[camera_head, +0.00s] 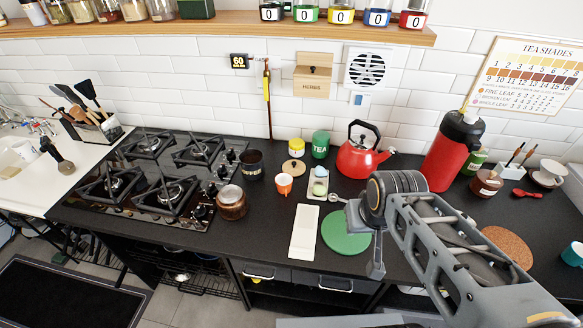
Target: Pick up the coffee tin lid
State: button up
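A small round tan lid with a dark knob (293,167) lies on the black counter, behind the orange cup; it looks like the coffee tin lid, but no lettering shows on it. A dark open-topped tin or mug (251,165) stands to its left; I cannot read a label. My gripper (376,268) hangs over the counter's front part, right of the green round mat, well to the right of and nearer than the lid. I see it edge-on, and its finger gap is not clear. Nothing visible hangs from it.
An orange cup (284,184), yellow jar (296,147), green TEA tin (320,144) and egg tray (317,189) crowd around the lid. A red kettle (362,155) stands right, a copper jar (231,203) front left. The gas hob (140,190) fills the left.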

aim_at(295, 168)
jog(key=z, duration=0.05)
jog(key=k, duration=0.5)
jog(key=u, duration=2.45)
jog(key=i, duration=1.5)
jog(key=z, duration=3.05)
jog(key=i, duration=0.5)
jog(key=z, duration=0.1)
